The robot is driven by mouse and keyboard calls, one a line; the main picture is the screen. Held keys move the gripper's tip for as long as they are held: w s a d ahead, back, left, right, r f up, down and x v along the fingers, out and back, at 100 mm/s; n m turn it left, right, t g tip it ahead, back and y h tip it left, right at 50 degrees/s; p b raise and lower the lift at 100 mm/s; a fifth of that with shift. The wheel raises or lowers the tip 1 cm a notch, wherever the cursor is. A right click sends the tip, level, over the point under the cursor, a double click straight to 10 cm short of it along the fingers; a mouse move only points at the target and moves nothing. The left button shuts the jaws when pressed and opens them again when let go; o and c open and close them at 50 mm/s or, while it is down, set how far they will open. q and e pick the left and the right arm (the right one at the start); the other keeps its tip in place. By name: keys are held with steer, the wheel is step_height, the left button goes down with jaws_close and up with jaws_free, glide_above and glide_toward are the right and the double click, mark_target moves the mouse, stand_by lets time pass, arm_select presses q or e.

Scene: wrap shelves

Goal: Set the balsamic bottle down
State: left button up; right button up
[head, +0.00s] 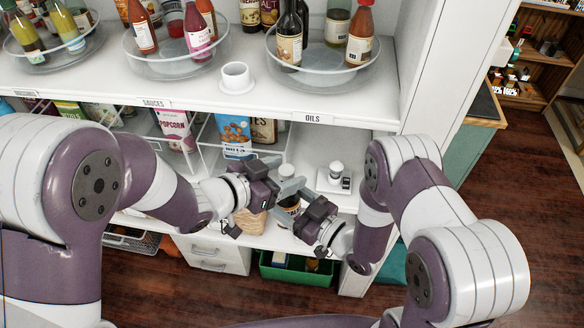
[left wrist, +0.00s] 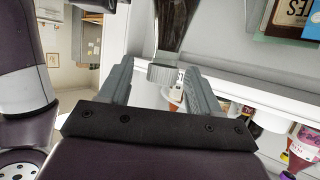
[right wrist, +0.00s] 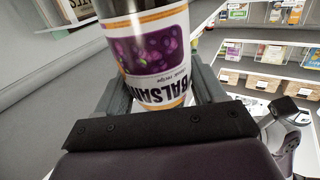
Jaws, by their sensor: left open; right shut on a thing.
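The balsamic bottle shows in the right wrist view (right wrist: 152,55), with an orange-edged label that reads upside down in that picture. My right gripper (right wrist: 160,95) is shut around its labelled body. In the head view the bottle (head: 291,204) is mostly hidden between my grippers, over the lower shelf; I cannot tell whether its base touches the shelf. My left gripper (head: 289,187) is open close beside it. In the left wrist view the bottle's dark neck and grey cap (left wrist: 163,73) lie between and beyond the open fingers, with gaps on both sides.
The upper shelf (head: 200,98) overhangs behind the grippers, with a clear turntable (head: 322,76) of bottles and a white cup (head: 236,78). A blue box (head: 235,135) stands left on the lower shelf. A small shaker (head: 336,170) stands right. A green crate (head: 297,272) sits below.

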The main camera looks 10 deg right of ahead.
arm_select(q)
steer(key=x, duration=0.4)
steer(key=shift+w+d+f, duration=0.15)
steer(key=shift+w+d, duration=0.05)
steer(key=shift+d, duration=0.05)
arm_select(e)
steer(key=shift+r, duration=0.1)
arm_select(q)
steer(key=shift+c, duration=0.3)
steer(key=c, duration=1)
jaws_close()
arm_select(e)
steer(key=o, duration=1.5)
